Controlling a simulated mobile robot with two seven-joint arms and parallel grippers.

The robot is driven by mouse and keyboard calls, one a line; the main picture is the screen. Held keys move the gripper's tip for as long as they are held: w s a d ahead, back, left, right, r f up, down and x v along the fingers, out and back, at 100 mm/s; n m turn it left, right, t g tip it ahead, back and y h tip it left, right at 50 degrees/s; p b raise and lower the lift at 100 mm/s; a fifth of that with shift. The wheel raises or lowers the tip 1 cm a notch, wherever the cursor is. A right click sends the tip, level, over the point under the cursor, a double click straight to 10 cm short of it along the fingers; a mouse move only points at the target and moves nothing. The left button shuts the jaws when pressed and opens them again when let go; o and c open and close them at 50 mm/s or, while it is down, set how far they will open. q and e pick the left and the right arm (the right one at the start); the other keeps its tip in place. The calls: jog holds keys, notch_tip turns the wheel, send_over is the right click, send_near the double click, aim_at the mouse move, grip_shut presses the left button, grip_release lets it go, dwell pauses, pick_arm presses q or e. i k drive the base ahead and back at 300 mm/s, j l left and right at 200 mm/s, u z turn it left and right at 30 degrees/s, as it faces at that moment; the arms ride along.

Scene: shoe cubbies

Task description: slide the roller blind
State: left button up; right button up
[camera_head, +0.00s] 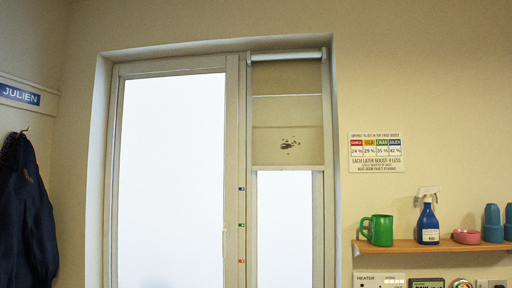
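The roller blind (288,115) is a beige sheet hanging from a roller at the top of the narrow right window pane. It covers about the upper half of that pane, with a pale bar (288,168) along its lower edge and a dark blotch near the bottom. Below it the bright glass (285,230) is bare. Small blue, green and red marks (241,225) run down the frame post left of the blind. Neither of my grippers is in view.
A sign (376,152) hangs above. A dark coat (26,215) hangs at left under a "JULIEN" label (20,95).

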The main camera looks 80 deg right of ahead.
aim_at(302, 148)
jog(key=j+z, duration=0.1)
jog(key=z, duration=2.8)
jog(key=j, duration=0.1)
